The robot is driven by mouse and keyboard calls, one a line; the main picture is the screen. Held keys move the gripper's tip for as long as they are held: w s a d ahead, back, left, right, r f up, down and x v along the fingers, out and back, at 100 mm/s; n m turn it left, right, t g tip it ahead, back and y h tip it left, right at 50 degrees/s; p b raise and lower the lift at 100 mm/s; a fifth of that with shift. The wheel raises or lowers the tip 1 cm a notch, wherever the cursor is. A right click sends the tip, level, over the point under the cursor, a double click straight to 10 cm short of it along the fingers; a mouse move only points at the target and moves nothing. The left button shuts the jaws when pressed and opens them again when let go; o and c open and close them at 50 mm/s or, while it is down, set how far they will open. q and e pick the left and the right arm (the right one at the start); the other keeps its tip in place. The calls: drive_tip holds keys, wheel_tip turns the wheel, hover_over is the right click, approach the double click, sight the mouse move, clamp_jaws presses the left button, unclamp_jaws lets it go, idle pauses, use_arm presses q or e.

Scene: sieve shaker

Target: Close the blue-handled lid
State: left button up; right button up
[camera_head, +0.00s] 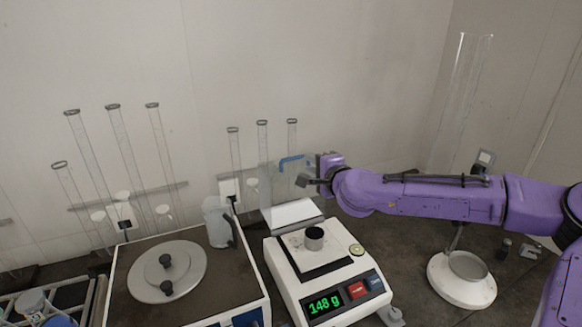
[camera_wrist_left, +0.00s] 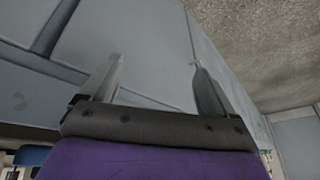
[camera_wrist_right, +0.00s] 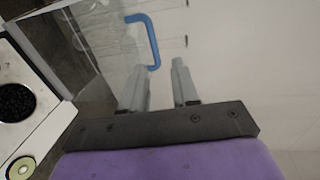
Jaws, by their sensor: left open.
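The clear lid (camera_head: 277,183) with the blue handle (camera_head: 290,160) stands raised at the back of the white scale (camera_head: 284,268). In the right wrist view the blue handle (camera_wrist_right: 152,38) is just beyond the left finger, not between the fingers. My right gripper (camera_head: 304,181) is beside the lid, on its right, just below the handle's right end. Its fingers (camera_wrist_right: 162,80) are apart with nothing between them. My left gripper (camera_wrist_left: 158,75) is open and empty, and shows only in the left wrist view, facing grey surfaces.
A small dark-filled metal cup (camera_head: 314,239) stands on the scale, which reads 148 g. To the left are a clear jug (camera_head: 216,224) and a machine with a round grey lid (camera_head: 152,286). A white stand with a dish (camera_head: 467,267) is at the right. Glass tubes line the wall.

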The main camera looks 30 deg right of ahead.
sight(296, 159)
drive_tip(key=w+f, duration=0.1)
drive_tip(key=w, duration=0.2)
drive_tip(key=w+f, duration=0.1)
drive_tip(key=w, duration=0.3)
drive_tip(key=w+f+p, duration=0.1)
drive_tip(key=w, duration=0.3)
drive_tip(key=shift+d+f, duration=0.15)
drive_tip(key=shift+d, duration=0.1)
use_arm(q)
drive_tip(key=shift+a+r, duration=0.15)
drive_tip(key=shift+a, duration=0.05)
